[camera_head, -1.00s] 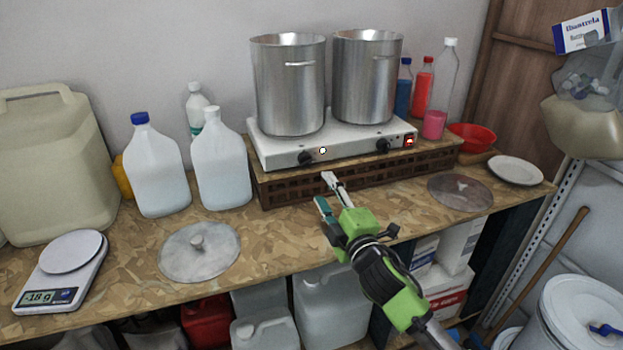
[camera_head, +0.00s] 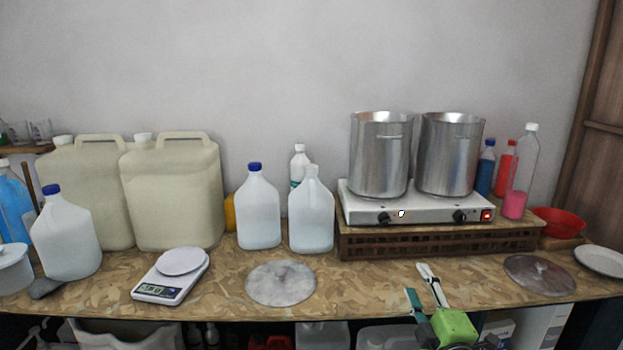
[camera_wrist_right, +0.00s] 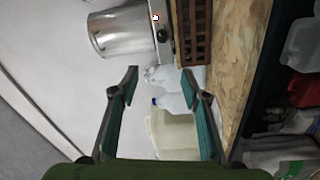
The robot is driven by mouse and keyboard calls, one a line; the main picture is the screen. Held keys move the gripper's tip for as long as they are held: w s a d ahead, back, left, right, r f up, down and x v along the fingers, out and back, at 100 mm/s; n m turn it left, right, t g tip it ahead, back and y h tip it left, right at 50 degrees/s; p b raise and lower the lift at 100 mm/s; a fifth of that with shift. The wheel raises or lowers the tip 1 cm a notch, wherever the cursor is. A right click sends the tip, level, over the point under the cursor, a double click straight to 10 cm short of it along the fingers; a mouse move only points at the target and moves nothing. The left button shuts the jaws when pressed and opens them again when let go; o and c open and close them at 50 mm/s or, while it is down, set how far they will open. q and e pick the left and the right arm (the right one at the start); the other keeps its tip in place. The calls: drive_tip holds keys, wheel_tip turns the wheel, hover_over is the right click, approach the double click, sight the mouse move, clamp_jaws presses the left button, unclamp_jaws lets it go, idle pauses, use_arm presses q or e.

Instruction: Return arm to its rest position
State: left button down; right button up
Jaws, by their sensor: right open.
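My right gripper (camera_head: 428,287) is at the lower right of the head view, in front of the hot plate's wooden stand, near the worktop's front edge. It also shows in the right wrist view (camera_wrist_right: 162,82), with its two teal-padded fingers spread apart and nothing between them. Beyond the fingers, the wrist view shows jugs and a steel pot (camera_wrist_right: 122,32). My left gripper is in neither view.
Two steel pots (camera_head: 380,155) stand on a white hot plate (camera_head: 420,210) on a wooden stand (camera_head: 400,243). Lids (camera_head: 280,284), a scale (camera_head: 165,290), white jugs (camera_head: 258,215) and beige drums (camera_head: 172,195) occupy the worktop (camera_head: 350,290).

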drive_tip(key=s+d+f+m+g+h, duration=0.1)
drive_tip(key=s+f+m+g, duration=0.15)
drive_tip(key=f, duration=1.05)
drive_tip(key=s+d+f+m+g, duration=0.2)
drive_tip(key=f+g, duration=0.1)
drive_tip(key=f, duration=1.1)
drive_tip(key=s+f+m+g, duration=0.1)
drive_tip(key=s+f+g, duration=0.1)
drive_tip(key=s+f, duration=0.45)
drive_tip(key=s+f+m+g, duration=0.1)
drive_tip(key=s+f, duration=0.3)
drive_tip(key=f, duration=0.6)
drive_tip(key=s+f+m+g, duration=0.4)
drive_tip(key=s+f+g, duration=0.1)
drive_tip(key=s+f, duration=1.25)
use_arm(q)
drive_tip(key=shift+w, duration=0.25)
use_arm(e)
drive_tip(key=s+a+f+m+g, duration=0.1)
drive_tip(key=s+f+g, duration=0.1)
drive_tip(key=s, duration=1.1)
drive_tip(key=s+a+f+m+g, duration=0.2)
drive_tip(key=s+f, duration=0.2)
drive_tip(key=s, duration=0.9)
drive_tip(key=shift+f, duration=0.25)
